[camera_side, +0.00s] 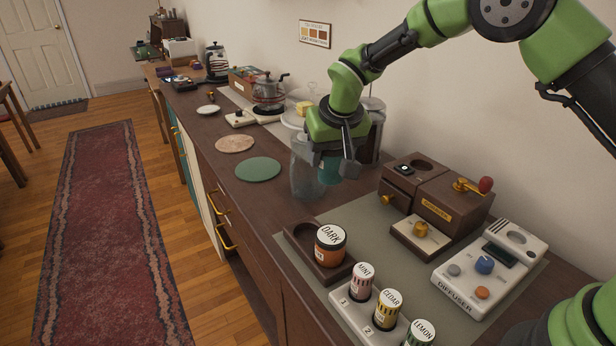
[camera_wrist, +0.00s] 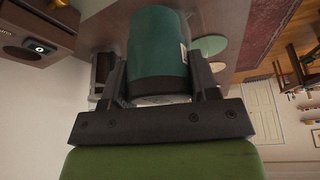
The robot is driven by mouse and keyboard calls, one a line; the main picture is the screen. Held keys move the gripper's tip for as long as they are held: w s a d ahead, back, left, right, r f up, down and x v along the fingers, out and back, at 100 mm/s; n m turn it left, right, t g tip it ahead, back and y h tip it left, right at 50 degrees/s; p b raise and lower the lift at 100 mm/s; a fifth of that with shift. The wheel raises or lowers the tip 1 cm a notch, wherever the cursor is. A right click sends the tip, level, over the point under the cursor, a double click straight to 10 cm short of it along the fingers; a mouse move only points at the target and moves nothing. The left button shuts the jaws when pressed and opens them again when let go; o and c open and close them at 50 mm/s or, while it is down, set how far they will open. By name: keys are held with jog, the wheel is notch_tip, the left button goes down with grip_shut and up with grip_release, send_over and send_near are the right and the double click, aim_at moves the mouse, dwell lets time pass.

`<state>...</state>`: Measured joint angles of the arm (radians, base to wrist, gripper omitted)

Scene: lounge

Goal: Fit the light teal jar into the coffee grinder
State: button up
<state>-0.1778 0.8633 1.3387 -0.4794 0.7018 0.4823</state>
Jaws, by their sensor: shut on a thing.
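My gripper (camera_side: 343,150) is shut on a teal jar (camera_side: 329,169), held above the dark counter. In the wrist view the jar (camera_wrist: 158,45) sits between the two fingers (camera_wrist: 160,92), with a small pale label at its right edge. A wooden unit with a crank and red knob (camera_side: 455,200) looks like the coffee grinder and stands to the right of the gripper, apart from the jar. A box beside it (camera_side: 400,185) has a round opening on top and a small dark display. This box also shows in the wrist view (camera_wrist: 30,55).
In front are a wooden tray (camera_side: 300,238) with a DARK jar (camera_side: 331,247), a rack of labelled jars (camera_side: 350,310), and a white diffuser (camera_side: 480,285). A green round mat (camera_side: 258,168) lies bare to the left.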

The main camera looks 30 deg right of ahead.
jog(key=s+d+r+m+h, duration=0.1)
jog(key=s+d+r+m, duration=0.1)
jog(key=d, duration=1)
jog(key=s+d+r+m+h, duration=0.1)
jog(key=d+r+m, duration=0.15)
jog(key=d, duration=0.95)
jog(key=shift+g, duration=0.4)
jog(key=shift+f, duration=3.45)
jog(key=shift+f, duration=1.3)
jog(key=o, duration=1.1)
jog(key=shift+v, duration=3.7)
jog(key=shift+d, duration=0.15)
